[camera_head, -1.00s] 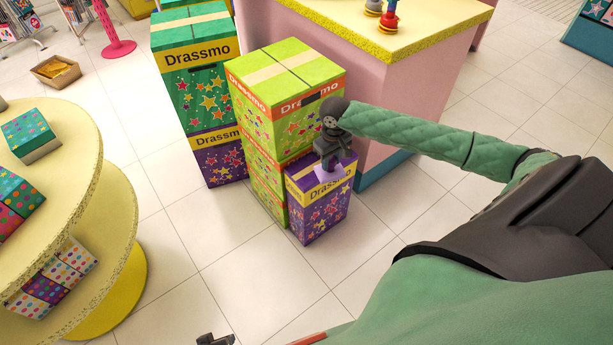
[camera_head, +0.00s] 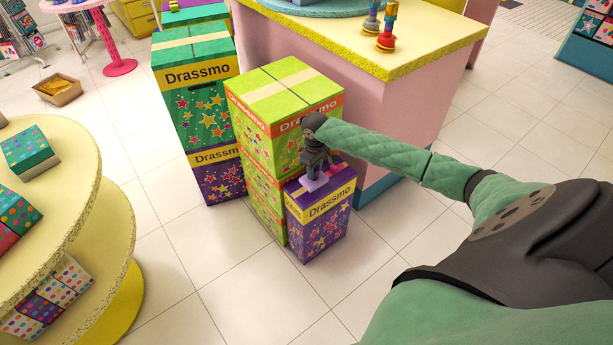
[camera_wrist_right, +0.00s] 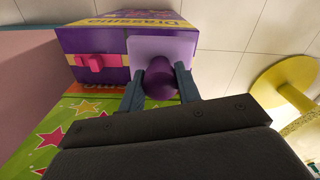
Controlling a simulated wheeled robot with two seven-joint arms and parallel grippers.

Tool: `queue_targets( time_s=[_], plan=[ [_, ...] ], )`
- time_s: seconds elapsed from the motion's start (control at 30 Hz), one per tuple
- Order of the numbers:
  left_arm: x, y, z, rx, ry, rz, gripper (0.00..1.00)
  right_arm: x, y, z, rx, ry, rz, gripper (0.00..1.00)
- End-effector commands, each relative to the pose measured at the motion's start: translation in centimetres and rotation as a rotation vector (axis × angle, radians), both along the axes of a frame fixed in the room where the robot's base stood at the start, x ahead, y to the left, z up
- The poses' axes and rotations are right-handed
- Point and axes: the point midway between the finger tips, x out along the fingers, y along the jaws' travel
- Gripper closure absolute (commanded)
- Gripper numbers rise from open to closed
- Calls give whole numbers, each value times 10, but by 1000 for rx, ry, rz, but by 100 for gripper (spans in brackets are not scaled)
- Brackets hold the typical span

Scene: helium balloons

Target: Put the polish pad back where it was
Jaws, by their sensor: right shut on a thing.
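The polish pad (camera_wrist_right: 172,48) is a flat lavender plate with a dark purple knob (camera_wrist_right: 160,80). My right gripper (camera_wrist_right: 160,88) is shut on the knob, one finger on each side. In the head view the right gripper (camera_head: 315,172) is over the top of a short purple Drassmo box (camera_head: 318,225), with the lavender pad (camera_head: 317,184) below it. I cannot tell whether the pad touches the box top. A pink piece (camera_wrist_right: 97,62) sits on the box's yellow band beside the pad. My left gripper is not in view.
Taller stacked lime boxes (camera_head: 265,150) stand against the purple box, with green boxes (camera_head: 205,110) behind. A pink counter with a yellow top (camera_head: 410,60) is behind at the right. A round yellow display stand (camera_head: 85,185) is at the left. White floor is clear in front.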

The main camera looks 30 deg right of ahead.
Motion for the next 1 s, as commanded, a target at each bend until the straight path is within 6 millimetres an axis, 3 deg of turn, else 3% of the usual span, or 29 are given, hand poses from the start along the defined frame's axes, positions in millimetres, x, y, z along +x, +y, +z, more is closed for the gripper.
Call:
queue_targets(
  time_s=[0.1, 0.3, 0.47, 0.7, 1.0],
  plan=[
    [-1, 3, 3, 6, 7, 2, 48, 19, 7, -10, 0, -1, -1, 88],
    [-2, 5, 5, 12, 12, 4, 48, 33, 11, -21, 0, 0, 0, 88],
    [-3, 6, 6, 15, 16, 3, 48, 34, 11, -29, -2, 2, 0, 88],
    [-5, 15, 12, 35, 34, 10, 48, 34, 11, -58, -1, 1, -1, 88],
    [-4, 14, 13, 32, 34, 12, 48, 33, 11, -62, -1, 0, 0, 88]
  ],
)
